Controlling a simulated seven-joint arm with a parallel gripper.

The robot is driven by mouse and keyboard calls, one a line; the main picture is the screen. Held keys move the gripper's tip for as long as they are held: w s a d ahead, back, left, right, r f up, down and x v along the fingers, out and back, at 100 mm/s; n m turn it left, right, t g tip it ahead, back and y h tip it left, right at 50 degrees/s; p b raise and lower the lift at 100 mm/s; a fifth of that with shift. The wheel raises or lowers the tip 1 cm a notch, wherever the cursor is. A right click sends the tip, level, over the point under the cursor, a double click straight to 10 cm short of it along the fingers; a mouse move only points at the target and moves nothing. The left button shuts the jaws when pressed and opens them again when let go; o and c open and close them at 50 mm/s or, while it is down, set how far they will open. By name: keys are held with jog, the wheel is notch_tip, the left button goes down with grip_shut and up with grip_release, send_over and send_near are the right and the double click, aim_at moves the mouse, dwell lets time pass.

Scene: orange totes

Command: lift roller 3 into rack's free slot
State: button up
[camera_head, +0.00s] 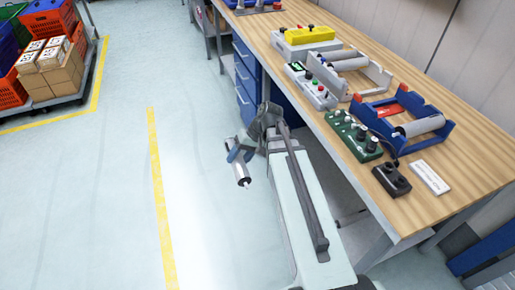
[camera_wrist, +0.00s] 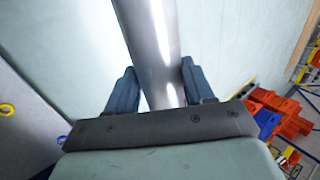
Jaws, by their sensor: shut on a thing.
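My gripper (camera_head: 238,155) is out over the open floor, left of the workbench, shut on a grey metal roller (camera_head: 241,173). The roller hangs tilted, its lower end pointing down in the head view. In the wrist view the roller (camera_wrist: 150,35) runs between both fingers (camera_wrist: 158,82) and out past the top edge. No number is readable on it. On the bench stands a blue rack (camera_head: 447,132) with a roller (camera_head: 422,126) lying across it. Behind it is a light grey rack (camera_head: 379,77) with a roller (camera_head: 349,60) at its far side and an apparent gap in front.
The wooden bench (camera_head: 440,205) also carries a green control box (camera_head: 352,136), a grey button box (camera_head: 312,86), a black socket block (camera_head: 391,180), a white label block (camera_head: 430,177) and a yellow-topped box (camera_head: 306,38). Blue drawers (camera_head: 246,80) stand below. The floor around my gripper is clear.

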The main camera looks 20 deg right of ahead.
jog(key=w+d+r+m+t, duration=0.1)
jog(key=w+d+r+m, duration=0.15)
jog(key=w+r, duration=0.45)
jog(key=w+d+r+m+t, duration=0.1)
jog(key=w+d+r+m, duration=0.15)
jog(key=r, duration=0.75)
jog(key=s+d+r+m+t+h, duration=0.15)
jog(key=d+r, duration=0.25)
jog(key=d, duration=0.9)
jog(key=s+d+m+t+h, duration=0.1)
jog(key=s+d+m, duration=0.2)
jog(key=d, duration=1)
jog(key=s+d+m+t+h, duration=0.1)
jog(key=s+d+m, duration=0.3)
jog(key=s+d, duration=0.5)
jog(key=s+d+m+t+h, duration=0.1)
jog(key=s+d+m+h, duration=0.2)
jog(key=d, duration=1.5)
jog(key=s+m, duration=0.1)
jog(key=s, duration=0.3)
jog(key=shift+d+r, duration=0.25)
jog(key=shift+r, duration=0.05)
jog(key=shift+s+f, duration=0.1)
jog(key=shift+f, duration=2.25)
jog(key=shift+f, duration=1.1)
